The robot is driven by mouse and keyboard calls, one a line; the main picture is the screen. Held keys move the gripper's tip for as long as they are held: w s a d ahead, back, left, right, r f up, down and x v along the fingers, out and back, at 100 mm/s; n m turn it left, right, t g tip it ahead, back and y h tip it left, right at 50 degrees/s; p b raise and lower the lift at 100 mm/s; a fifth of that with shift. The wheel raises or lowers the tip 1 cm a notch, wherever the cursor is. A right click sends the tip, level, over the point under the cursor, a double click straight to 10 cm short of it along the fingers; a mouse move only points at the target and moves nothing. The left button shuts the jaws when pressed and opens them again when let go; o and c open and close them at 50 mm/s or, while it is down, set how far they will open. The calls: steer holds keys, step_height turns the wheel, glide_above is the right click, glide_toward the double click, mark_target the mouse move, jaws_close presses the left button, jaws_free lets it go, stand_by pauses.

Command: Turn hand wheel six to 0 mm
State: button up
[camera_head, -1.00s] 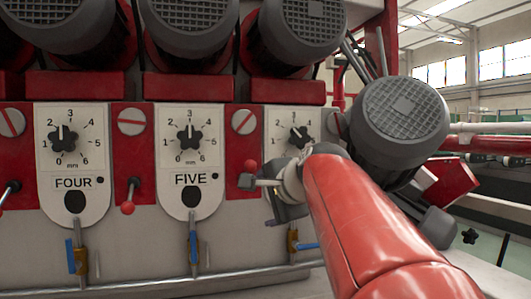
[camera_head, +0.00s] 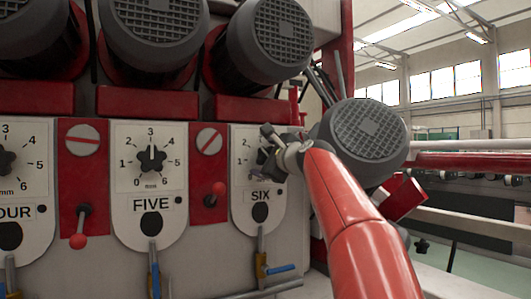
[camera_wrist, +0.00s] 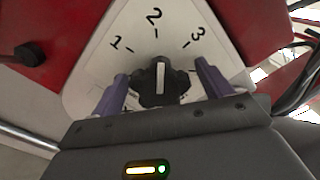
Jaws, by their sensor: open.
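Hand wheel six, a black lobed knob with a white pointer line, shows in the wrist view (camera_wrist: 161,88). Its pointer is at about the 2 mark, and the numbers 1, 2 and 3 show above it. My gripper (camera_wrist: 160,90) is open, with one purple finger on each side of the wheel; I cannot tell whether they touch it. In the head view my gripper (camera_head: 270,149) covers most of the wheel and much of the dial. The white SIX plate (camera_head: 243,205) shows below and to the left. The 0 mark is hidden.
Hand wheel five (camera_head: 151,157) is to the left, pointing near 3. A red-knobbed lever (camera_head: 217,188) stands between the two plates. A blue-handled valve (camera_head: 279,269) is below plate six. Large grey motors (camera_head: 268,38) hang above, and another (camera_head: 362,130) sits right, close to my arm.

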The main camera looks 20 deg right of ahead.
steer(key=shift+w, duration=0.25)
steer(key=c, duration=1)
steer(key=shift+n, duration=0.3)
